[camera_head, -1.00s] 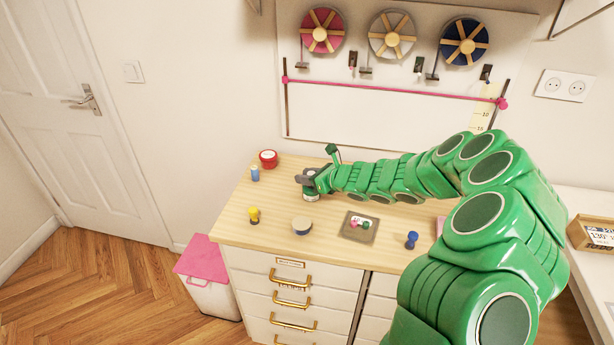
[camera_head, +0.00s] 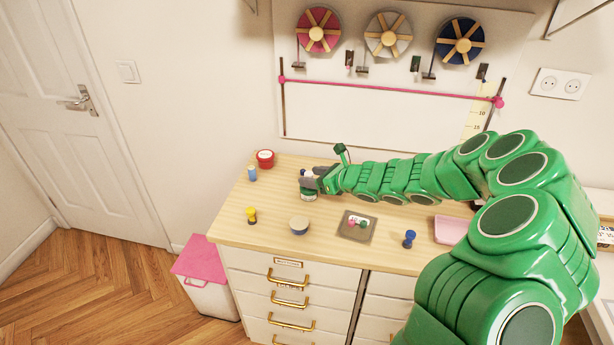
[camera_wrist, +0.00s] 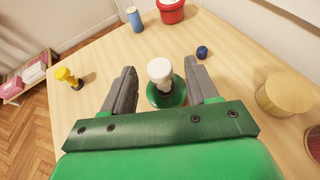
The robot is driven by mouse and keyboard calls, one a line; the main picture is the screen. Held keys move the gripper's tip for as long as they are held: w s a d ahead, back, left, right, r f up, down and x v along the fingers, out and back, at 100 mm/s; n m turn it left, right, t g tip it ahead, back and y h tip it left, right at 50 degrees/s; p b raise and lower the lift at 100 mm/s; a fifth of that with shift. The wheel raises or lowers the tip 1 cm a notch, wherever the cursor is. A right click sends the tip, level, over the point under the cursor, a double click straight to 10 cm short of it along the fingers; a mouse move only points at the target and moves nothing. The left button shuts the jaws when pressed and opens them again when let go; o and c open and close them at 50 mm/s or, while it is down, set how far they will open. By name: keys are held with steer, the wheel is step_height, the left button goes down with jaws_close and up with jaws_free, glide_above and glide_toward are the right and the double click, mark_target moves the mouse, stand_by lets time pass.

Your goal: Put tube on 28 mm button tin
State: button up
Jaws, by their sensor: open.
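A white capped tube (camera_wrist: 160,72) stands upright on a round green tin (camera_wrist: 180,97) in the wrist view. My gripper (camera_wrist: 163,82) is open, with one finger on each side of the tube and visible gaps to both. In the head view my gripper (camera_head: 312,180) is at the back left of the wooden worktop, over the white-sided tin (camera_head: 308,195). The tube is mostly hidden there. A blue upright cylinder (camera_head: 252,174) and a red tin (camera_head: 265,158) stand farther left. No size label is readable on the tins.
A yellow peg (camera_head: 251,215), a pale-lidded tin (camera_head: 299,225), a grey tray (camera_head: 358,227), a blue peg (camera_head: 410,239) and a pink tray (camera_head: 452,230) are along the front. In the wrist view, a small blue ball (camera_wrist: 202,52) and a tan round container (camera_wrist: 285,94) are nearby.

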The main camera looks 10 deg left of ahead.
steer(key=v, duration=0.8)
